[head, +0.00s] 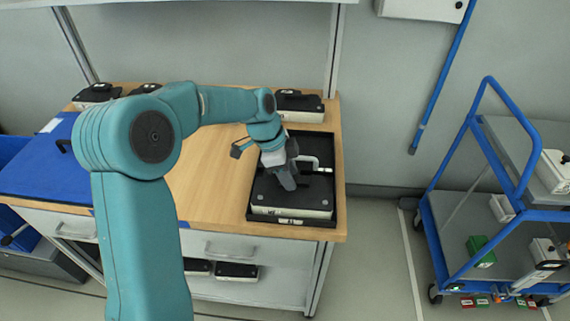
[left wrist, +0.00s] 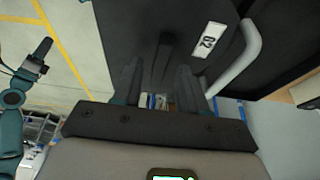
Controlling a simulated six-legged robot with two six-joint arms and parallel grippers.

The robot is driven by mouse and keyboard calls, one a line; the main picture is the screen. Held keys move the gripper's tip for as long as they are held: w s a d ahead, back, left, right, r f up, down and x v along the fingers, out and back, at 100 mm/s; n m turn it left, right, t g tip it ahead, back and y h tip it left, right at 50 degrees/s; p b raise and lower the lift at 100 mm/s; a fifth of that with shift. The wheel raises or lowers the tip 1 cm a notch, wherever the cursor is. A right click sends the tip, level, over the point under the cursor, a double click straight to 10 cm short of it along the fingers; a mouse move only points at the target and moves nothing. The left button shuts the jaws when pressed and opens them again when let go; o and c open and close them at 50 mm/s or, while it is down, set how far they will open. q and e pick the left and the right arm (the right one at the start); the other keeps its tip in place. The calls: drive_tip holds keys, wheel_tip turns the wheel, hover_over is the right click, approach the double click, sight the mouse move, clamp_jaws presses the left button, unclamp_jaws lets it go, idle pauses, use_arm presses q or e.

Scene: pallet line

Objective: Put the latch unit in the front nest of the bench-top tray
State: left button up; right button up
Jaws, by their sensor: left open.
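The latch unit (head: 290,211), a flat black-topped box with a pale lower side, lies in the front part of the black bench-top tray (head: 340,188), at the bench's right end. My left gripper (head: 288,182) is over the unit's top, pointing down. In the left wrist view its two dark fingers (left wrist: 158,85) are apart with a dark ridge between them, so it is open. I cannot tell whether the fingertips touch the unit. A white label (left wrist: 208,40) and a pale bar handle (left wrist: 240,60) show beside the fingers. A teal arm of mine shows at the left edge there, its jaws unclear.
Another black-topped unit (head: 300,106) stands behind the tray. More units (head: 97,94) are at the bench's back left. A blue mat (head: 40,165) covers the left end. Bare wood lies left of the tray. A blue trolley (head: 497,185) stands right, across clear floor.

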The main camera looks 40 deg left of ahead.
use_arm(q)
drive_tip(key=v, duration=1.2)
drive_tip(key=shift+s+f, duration=0.1)
